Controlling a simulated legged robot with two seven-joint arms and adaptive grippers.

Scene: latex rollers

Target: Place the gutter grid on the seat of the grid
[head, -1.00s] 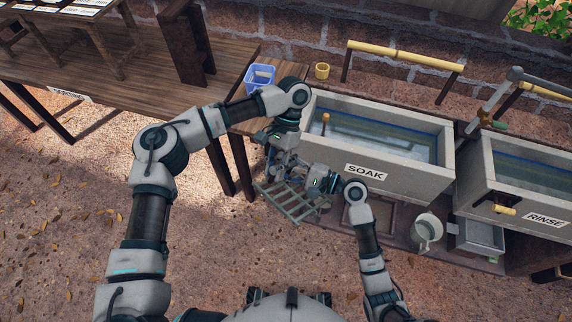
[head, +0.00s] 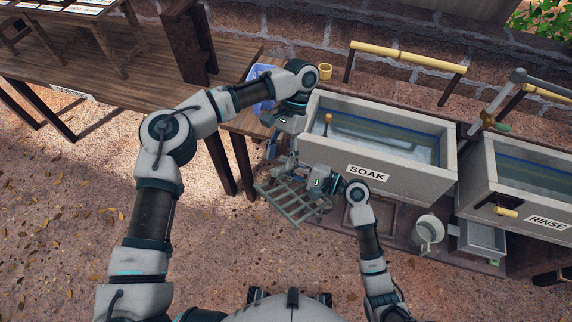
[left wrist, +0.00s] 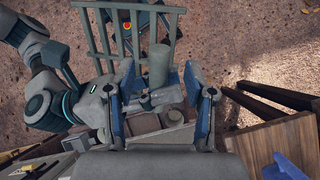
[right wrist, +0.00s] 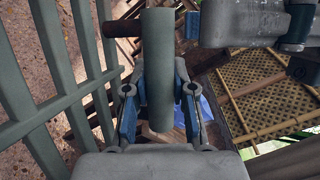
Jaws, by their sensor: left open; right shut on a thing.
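The gutter grid (head: 292,202) is a grey-green slatted rack, held in the air in front of the soak trough. My right gripper (right wrist: 159,78) is shut on the upright bar (right wrist: 158,55) of the grid; its slats (right wrist: 50,90) fill the left of the right wrist view. My left gripper (left wrist: 160,78) is open and empty, just above the grid in the head view; the grid (left wrist: 110,35) shows beyond its fingers. A square framed recess (head: 366,217) in the dark floor below the soak trough looks like the seat, but I cannot be sure.
The soak trough (head: 405,168) and rinse trough (head: 530,190) stand at the right. A pale jug (head: 427,230) and a metal box (head: 482,240) sit beneath them. A blue basket (head: 262,85) is on the wooden table. The ground in front is clear.

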